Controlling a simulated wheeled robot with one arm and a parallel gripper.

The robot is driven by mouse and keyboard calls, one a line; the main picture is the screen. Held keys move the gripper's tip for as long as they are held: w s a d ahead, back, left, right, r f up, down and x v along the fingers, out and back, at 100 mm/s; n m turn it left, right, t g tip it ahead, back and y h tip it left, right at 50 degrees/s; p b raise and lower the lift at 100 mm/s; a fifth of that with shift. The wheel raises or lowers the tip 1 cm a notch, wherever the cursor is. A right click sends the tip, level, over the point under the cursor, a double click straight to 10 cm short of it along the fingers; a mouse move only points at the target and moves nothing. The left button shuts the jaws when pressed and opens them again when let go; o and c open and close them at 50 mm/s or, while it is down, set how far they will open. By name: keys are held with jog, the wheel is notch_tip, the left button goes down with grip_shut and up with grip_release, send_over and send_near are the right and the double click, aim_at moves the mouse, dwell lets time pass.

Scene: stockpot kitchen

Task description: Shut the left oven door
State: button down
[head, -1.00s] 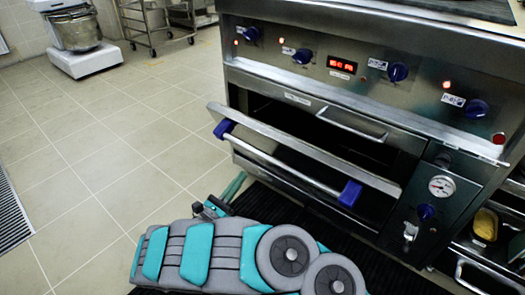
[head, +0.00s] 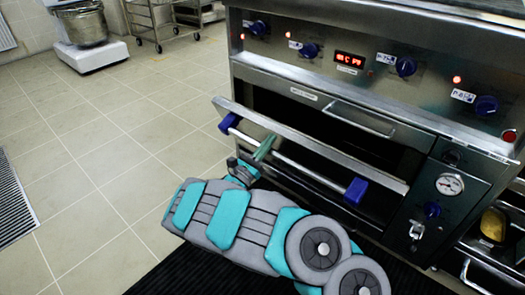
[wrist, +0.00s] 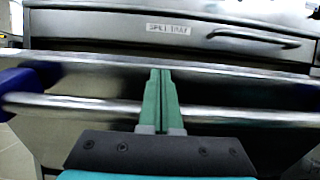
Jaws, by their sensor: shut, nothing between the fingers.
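The oven door (head: 300,150) stands partly open, its top edge tilted out from the oven front with a dark gap behind it. Its long steel bar handle (head: 310,174) runs between two blue end brackets, and also shows in the wrist view (wrist: 235,115). My gripper (head: 265,147) is shut and empty, near the left part of the bar. In the wrist view, the green fingers (wrist: 160,75) are together, cross the bar and point at the door's top edge (wrist: 240,74). I cannot tell whether they touch the door.
A spill tray front with a handle (head: 358,119) sits above the door opening. Knobs and a red display (head: 350,58) line the panel above. A gauge panel (head: 450,184) and open shelf are at right. The tiled floor (head: 110,130) at left is clear; a mixer stands far behind.

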aim_at(280, 126)
jog(key=shift+w+d+r, duration=0.1)
jog(key=shift+w, duration=0.05)
jog(key=shift+w+d+r, duration=0.2)
jog(key=shift+r, duration=0.05)
jog(key=shift+g+y, duration=0.5)
jog(key=shift+g, duration=0.2)
jog(key=w+d+r+p, duration=0.2)
jog(key=w+r, duration=0.1)
jog(key=shift+w+d, duration=0.15)
jog(key=shift+d, duration=0.2)
jog(key=w+d+r+g+y+p, duration=0.2)
jog(key=w+d+p, duration=0.1)
jog(key=w, duration=0.3)
jog(key=shift+w+d+r+g+p, duration=0.15)
jog(key=shift+w+d+g+p, duration=0.25)
jog(key=shift+d, duration=0.5)
jog(key=shift+s, duration=0.1)
